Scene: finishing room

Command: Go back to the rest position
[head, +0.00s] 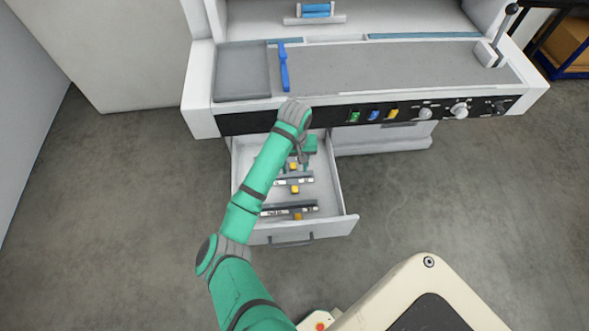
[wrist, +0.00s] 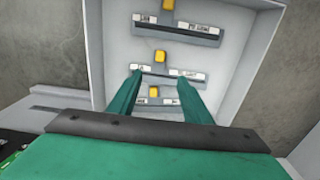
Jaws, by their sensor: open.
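My gripper (wrist: 158,97) shows in the wrist view with its two green fingers apart and nothing between them. It is over the open drawer (head: 338,188), pointing down into it. In the head view my green arm reaches up to the drawer and hides part of its left side and back. Inside the drawer lie grey holders with white labels and yellow parts, one near the drawer front (head: 290,210) and one further back (head: 294,181). Another holder (wrist: 172,99) shows between and behind the fingers in the wrist view. I cannot tell whether the fingers touch anything.
The machine's worktop (head: 390,68) stands above the drawer, with a blue tool (head: 284,67) and a grey tray (head: 242,72) on it. Its front panel carries coloured buttons (head: 373,116) and knobs (head: 459,110). A lever (head: 497,40) stands at the right. Floor (head: 130,200) on the left is clear.

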